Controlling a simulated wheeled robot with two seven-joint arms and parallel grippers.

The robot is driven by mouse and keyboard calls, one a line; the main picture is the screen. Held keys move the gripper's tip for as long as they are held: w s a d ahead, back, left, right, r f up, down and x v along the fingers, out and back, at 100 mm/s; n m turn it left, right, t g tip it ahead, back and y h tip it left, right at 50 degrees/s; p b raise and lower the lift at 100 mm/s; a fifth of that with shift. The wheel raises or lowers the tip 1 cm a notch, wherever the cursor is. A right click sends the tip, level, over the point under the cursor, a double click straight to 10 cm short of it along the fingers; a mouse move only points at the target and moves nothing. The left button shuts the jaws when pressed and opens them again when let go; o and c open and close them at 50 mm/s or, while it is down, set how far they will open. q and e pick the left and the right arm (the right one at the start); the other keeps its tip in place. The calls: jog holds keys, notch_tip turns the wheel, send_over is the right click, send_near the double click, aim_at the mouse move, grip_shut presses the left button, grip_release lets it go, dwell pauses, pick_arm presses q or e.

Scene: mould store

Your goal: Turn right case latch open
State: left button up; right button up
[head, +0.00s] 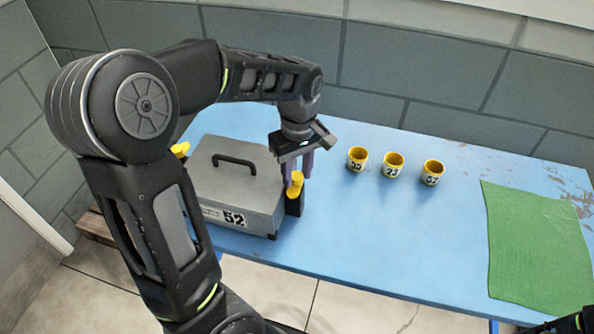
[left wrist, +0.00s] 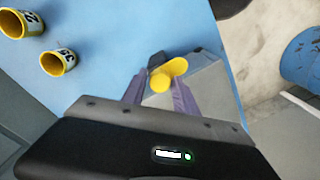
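The grey case (head: 228,187) with a black handle and a "52" label stands at the left of the blue table. Its right latch (head: 295,185) is a yellow lever on a black mount on the case's right side. The left latch (head: 180,149) is yellow and partly hidden behind my left arm. My left gripper (head: 298,168) points down over the right latch, its purple fingers apart. In the left wrist view the yellow right latch (left wrist: 166,74) shows between and just beyond the fingertips; I cannot tell whether they touch it.
Three yellow numbered cups (head: 392,165) stand in a row right of the case. A green cloth (head: 540,245) lies at the table's right end. The blue table (head: 390,240) is clear between them. A block wall runs behind.

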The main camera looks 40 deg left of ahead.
aim_at(298, 176)
pick_arm(q)
jog(key=shift+o, duration=1.4)
jog(key=shift+w+r+b, duration=0.1)
jog(key=shift+r+b, duration=0.2)
jog(key=shift+r, duration=3.65)
